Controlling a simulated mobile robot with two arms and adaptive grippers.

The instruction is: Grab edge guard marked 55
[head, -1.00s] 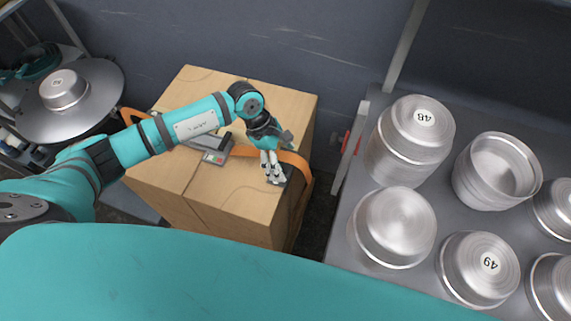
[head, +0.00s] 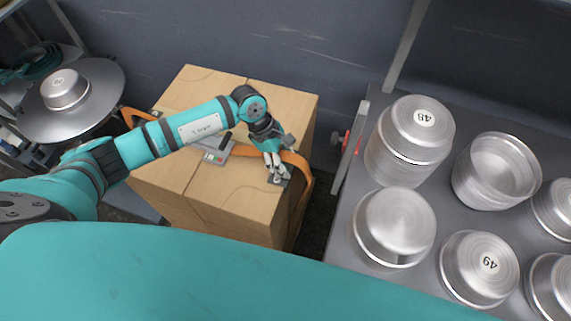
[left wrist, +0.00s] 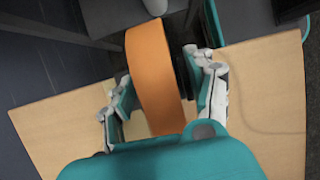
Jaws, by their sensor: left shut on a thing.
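A carton (head: 235,190) stands by the wall with an orange strap (head: 258,152) across its top and down its right side. My left gripper (head: 275,170) is at the top right edge of the carton, on the strap. It is shut on the small grey edge guard (head: 285,171), which is mostly hidden by the fingers. No number 55 can be read. In the left wrist view the fingers of my left gripper (left wrist: 163,95) straddle the strap (left wrist: 152,75). My right gripper is out of view.
A grey strap tensioner (head: 217,152) sits on the carton. A round metal disc (head: 95,105) with a pan is at left.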

